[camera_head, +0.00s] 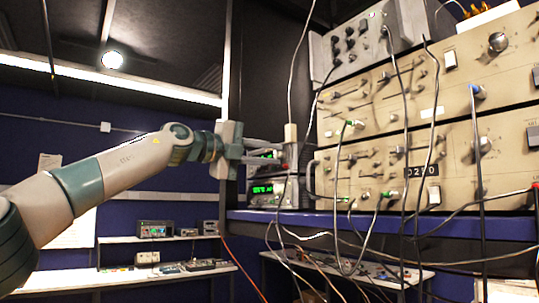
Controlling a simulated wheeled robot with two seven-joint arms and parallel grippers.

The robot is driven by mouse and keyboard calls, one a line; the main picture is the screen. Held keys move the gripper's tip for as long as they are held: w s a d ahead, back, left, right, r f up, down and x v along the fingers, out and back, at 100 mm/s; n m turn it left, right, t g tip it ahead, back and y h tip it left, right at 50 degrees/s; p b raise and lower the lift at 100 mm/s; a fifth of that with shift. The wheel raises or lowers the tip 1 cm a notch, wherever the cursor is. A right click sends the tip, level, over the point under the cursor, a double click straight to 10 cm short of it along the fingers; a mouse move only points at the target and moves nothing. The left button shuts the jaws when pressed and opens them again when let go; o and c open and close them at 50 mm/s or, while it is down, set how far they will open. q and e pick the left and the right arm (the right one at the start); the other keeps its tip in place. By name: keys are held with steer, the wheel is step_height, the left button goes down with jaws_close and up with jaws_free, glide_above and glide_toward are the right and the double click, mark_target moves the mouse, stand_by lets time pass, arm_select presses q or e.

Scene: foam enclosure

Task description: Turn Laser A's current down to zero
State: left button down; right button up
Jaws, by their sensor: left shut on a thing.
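Two stacked small instruments stand on the blue shelf at mid-picture. The lower instrument (263,189) has a lit green display. I cannot read which one is Laser A. My left gripper (283,153) reaches in from the left, its fingers at the right side of the upper instrument's front. It is shut on what seems to be a knob there, which the fingers hide. My right gripper is not in view.
Large beige rack units (430,110) with knobs and hanging cables fill the right, close to my left gripper. Cables droop in front of the blue shelf (480,226). A lower bench (120,279) with small devices stands at the back left.

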arm_select(q)
steer(key=c, duration=1.6)
jaws_free()
steer(key=shift+a, duration=0.1)
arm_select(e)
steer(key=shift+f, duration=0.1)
